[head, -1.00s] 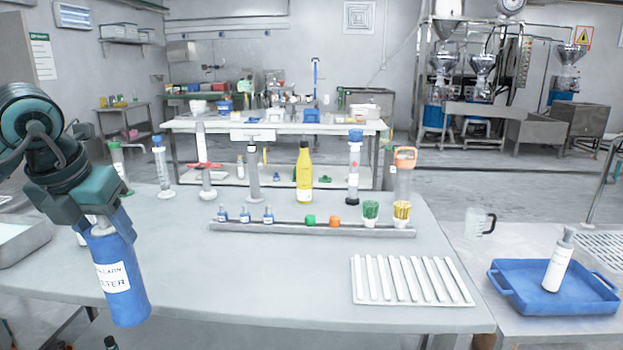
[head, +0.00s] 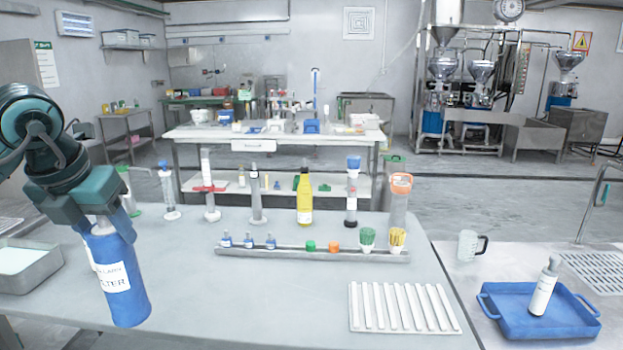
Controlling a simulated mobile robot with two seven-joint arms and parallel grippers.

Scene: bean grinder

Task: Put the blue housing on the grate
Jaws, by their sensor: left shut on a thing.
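The blue housing (head: 124,283) is a blue cylinder with a white label reading "...FILTER", at the left of the head view. My left gripper (head: 100,222) is shut on its top and holds it slightly tilted. The housing shows over the table's left front part; I cannot tell whether its bottom touches the table. The grate (head: 404,308) is a white slatted rack lying flat on the table at the front right, well to the right of the housing. Nothing lies on the grate. My right gripper is not in view.
A metal rail (head: 312,254) with small bottles, caps and cups crosses the table behind the grate. A yellow bottle (head: 304,198) and several tubes stand behind it. A blue tray (head: 520,322) holds a white bottle at right. The table between housing and grate is clear.

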